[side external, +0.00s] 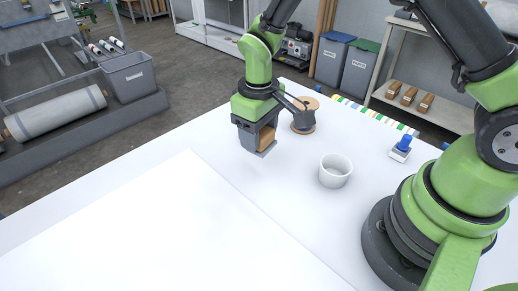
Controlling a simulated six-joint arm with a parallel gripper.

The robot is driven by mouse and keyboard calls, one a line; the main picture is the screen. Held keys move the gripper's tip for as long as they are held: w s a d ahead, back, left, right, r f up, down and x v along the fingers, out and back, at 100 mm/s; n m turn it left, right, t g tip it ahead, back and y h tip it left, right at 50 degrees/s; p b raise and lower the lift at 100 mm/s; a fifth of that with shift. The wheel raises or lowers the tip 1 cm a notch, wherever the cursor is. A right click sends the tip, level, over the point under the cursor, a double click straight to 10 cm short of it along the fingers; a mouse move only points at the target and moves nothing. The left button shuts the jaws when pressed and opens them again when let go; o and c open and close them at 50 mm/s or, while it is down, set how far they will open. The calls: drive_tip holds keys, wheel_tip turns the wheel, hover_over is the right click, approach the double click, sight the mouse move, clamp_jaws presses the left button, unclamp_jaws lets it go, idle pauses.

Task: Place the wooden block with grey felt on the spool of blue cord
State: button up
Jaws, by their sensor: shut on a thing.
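My gripper (262,148) is shut on the wooden block (267,137), holding it low above the white table, left of the spool. Tan wood shows between the dark fingers; the grey felt cannot be told apart from the fingers. The spool (302,102) stands upright on the table, just right of and behind my gripper, with pale wooden discs. Part of my gripper hides its middle, so the cord's colour is hard to tell. I cannot tell whether the block touches the table.
A white cup (335,172) stands in front and to the right of the spool. A blue-handled thing (402,146) on a white base is farther right. A strip of coloured patches (372,114) runs along the back edge.

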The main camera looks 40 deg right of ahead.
drive_tip(key=w+d+r, duration=0.4)
drive_tip(key=d+r, duration=0.1)
drive_tip(key=d, duration=0.3)
drive_tip(key=m, duration=0.2)
approach(304, 102)
drive_tip(key=shift+f, duration=3.05)
drive_tip(key=shift+f, duration=0.1)
drive_tip(key=o, duration=0.9)
